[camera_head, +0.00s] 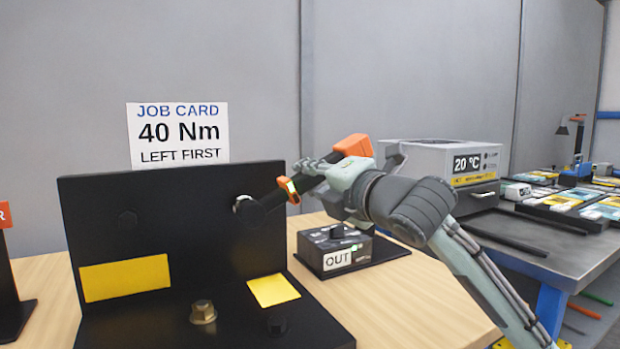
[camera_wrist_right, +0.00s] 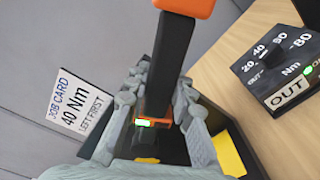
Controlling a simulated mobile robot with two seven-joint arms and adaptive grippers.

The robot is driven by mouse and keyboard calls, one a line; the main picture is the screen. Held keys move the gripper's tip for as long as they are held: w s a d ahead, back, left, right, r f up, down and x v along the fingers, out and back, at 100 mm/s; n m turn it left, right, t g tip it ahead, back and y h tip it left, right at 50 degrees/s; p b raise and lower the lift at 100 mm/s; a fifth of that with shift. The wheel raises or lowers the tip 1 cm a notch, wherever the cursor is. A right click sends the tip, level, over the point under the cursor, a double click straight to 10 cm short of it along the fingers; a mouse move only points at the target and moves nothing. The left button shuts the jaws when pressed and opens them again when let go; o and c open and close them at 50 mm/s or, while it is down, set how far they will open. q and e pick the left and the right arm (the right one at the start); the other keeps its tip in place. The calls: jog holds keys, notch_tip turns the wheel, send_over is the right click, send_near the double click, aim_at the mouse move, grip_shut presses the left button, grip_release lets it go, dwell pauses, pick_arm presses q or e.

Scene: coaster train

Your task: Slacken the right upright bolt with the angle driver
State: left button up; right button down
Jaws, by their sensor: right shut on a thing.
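My right gripper (camera_head: 312,170) is shut on the angle driver (camera_head: 268,198), a black tool with orange parts. In the wrist view the driver's black body (camera_wrist_right: 174,55) runs between the fingers and a small green light shows on it. The driver's head reaches the right upright bolt (camera_head: 240,204) on the black upright plate (camera_head: 190,190). The head covers most of that bolt, so I cannot tell whether it is fully seated. The left upright bolt (camera_head: 128,220) is dark and uncovered. My left gripper is out of view.
A brass-coloured bolt (camera_head: 203,312) and a dark bolt (camera_head: 277,325) stand on the plate's base. A torque box marked OUT (camera_head: 335,250) sits on the wooden table, right of the plate. A job card (camera_head: 178,135) reads 40 Nm, left first. A grey 20 °C case (camera_head: 440,158) stands behind my arm.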

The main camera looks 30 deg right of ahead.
jog(key=shift+w+r, duration=0.3)
jog(key=shift+w, duration=0.55)
dwell(2.0)
jog(key=shift+s+f, duration=0.1)
jog(key=shift+s, duration=0.2)
dwell(2.2)
jog(key=shift+s, duration=2.1)
